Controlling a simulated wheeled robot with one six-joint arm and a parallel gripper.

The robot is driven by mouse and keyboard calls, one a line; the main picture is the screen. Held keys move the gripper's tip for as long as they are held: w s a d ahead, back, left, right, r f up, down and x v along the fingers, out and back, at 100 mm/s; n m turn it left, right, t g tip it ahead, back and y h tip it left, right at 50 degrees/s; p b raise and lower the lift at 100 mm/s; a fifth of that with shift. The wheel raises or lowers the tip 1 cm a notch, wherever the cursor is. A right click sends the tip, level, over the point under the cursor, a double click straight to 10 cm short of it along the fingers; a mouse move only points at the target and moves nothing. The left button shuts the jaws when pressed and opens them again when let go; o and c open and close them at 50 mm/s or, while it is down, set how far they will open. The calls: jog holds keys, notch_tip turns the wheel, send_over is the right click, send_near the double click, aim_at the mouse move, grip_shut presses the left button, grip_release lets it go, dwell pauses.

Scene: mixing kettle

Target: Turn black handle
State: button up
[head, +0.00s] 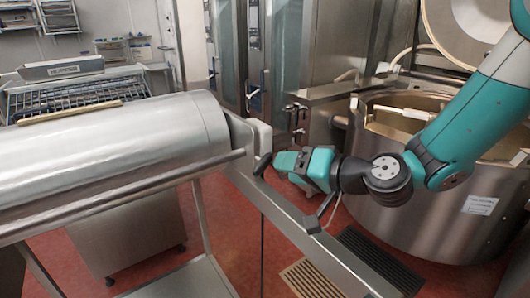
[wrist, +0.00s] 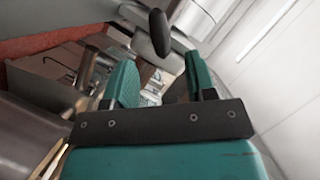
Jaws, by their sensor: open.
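The black handle (head: 262,164) is a small dark knob at the end of the large steel cylinder's mount in the head view. In the wrist view the black handle (wrist: 159,32) is a dark oval beyond the fingertips, roughly centred between them. My gripper (head: 282,163) comes from the right with its teal fingers pointing at the handle. In the wrist view my gripper (wrist: 160,75) has its two fingers apart with nothing held between them. The fingertips look close to the handle; whether they touch it I cannot tell.
The steel cylinder (head: 110,150) with a long rail (head: 120,182) fills the left. A large mixing kettle (head: 440,225) with an open lid stands at right, beneath my arm. A steel beam (head: 290,230) runs below my gripper. Floor grates (head: 375,258) lie in front of the kettle.

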aim_at(266, 165)
jog(key=p+x, duration=0.2)
jog(key=x, duration=0.5)
jog(key=shift+a+p, duration=0.1)
jog(key=shift+p, duration=0.3)
jog(key=c, duration=0.9)
